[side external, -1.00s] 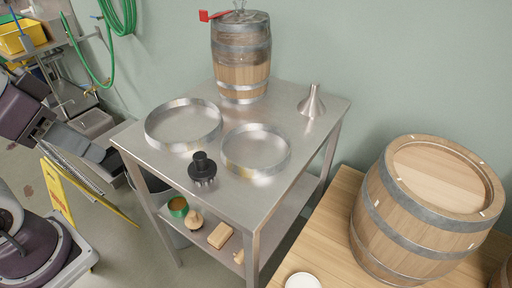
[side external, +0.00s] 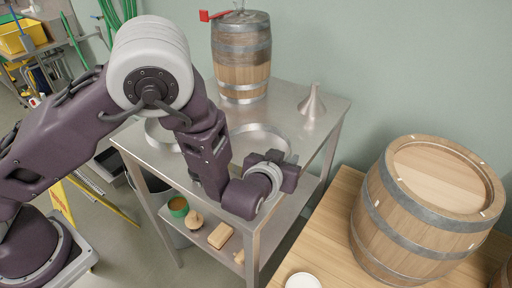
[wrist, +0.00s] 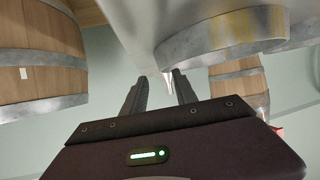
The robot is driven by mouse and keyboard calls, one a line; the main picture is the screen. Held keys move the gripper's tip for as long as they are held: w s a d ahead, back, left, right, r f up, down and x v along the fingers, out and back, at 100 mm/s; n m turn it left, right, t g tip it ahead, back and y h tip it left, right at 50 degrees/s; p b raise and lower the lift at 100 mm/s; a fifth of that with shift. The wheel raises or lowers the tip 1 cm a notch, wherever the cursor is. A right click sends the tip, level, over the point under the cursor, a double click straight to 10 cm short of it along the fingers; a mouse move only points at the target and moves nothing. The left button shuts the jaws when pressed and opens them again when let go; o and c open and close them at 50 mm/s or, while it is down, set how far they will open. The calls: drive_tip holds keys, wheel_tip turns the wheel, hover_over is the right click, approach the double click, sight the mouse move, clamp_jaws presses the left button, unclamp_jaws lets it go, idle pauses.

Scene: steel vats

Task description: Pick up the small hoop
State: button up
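The small hoop (side external: 262,128) is a thin steel ring lying on the steel table. In the side view only its back arc shows; my arm and gripper hide its front. My gripper (side external: 290,163) is over the table's right front, by the hoop's near right side in the picture. In the wrist view, a wide steel band (wrist: 222,42), apparently this hoop, lies to the right of my gripper's fingers (wrist: 160,88). The fingers stand apart, with nothing visibly held between them. Whether they touch the hoop cannot be told.
The larger hoop (side external: 157,133) is mostly hidden behind my arm. A steel funnel (side external: 312,103) and a tapped barrel (side external: 241,65) stand at the table's back. A large barrel (side external: 425,210) stands on the wooden table (side external: 335,235) at right. The lower shelf holds small items.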

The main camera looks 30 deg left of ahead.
drive_tip(key=x, duration=0.5)
drive_tip(key=shift+w+a+f, duration=0.1)
drive_tip(key=shift+w, duration=0.15)
clamp_jaws()
idle(1.0)
